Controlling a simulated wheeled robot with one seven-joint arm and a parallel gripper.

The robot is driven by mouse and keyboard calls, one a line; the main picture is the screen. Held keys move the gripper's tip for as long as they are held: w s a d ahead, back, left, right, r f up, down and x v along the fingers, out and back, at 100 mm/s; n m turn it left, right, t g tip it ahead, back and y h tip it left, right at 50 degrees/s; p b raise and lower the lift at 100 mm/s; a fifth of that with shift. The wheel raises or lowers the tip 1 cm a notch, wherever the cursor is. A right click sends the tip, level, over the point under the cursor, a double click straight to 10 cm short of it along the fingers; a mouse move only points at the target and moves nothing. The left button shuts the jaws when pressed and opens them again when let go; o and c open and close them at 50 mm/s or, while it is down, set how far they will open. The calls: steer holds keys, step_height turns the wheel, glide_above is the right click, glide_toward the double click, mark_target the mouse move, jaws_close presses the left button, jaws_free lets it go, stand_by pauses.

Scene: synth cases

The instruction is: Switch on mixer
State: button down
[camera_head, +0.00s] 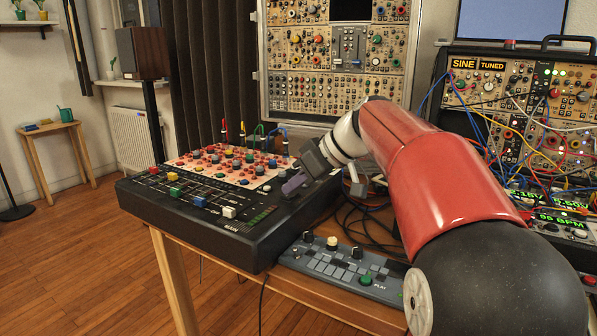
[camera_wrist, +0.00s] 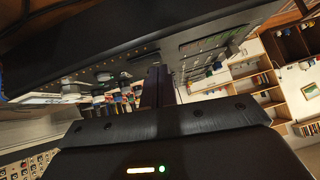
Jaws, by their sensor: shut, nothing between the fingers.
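The mixer (camera_head: 185,218) is a black slanted console on a wooden table at the middle left of the head view. Its light panel (camera_head: 210,160) has several red, blue and green knobs, with coloured fader caps in front. My gripper (camera_head: 294,186) is shut and empty at the mixer's right edge, close to its top; I cannot tell whether it touches. In the wrist view, my shut fingers (camera_wrist: 158,86) point toward the mixer (camera_wrist: 125,45), which appears turned around. The power switch cannot be made out; my gripper may hide part of the right edge.
A small grey keypad unit (camera_head: 335,272) with a green button sits in front right of the mixer. Loose black cables (camera_head: 365,225) lie behind it. Modular racks (camera_head: 335,75) stand behind, and a patched synth (camera_head: 525,100) stands right. Coloured plugs rise from the mixer's back.

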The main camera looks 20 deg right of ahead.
steer(key=shift+f, duration=0.2)
steer(key=shift+a+f+b, duration=0.1)
steer(key=shift+f+b, duration=0.2)
steer(key=shift+b, duration=0.5)
steer(key=shift+s, duration=0.1)
steer(key=shift+r, duration=0.15)
steer(key=shift+w+d+r+p, duration=0.2)
steer(key=shift+w+d+p, duration=0.2)
steer(key=shift+w+d, duration=0.2)
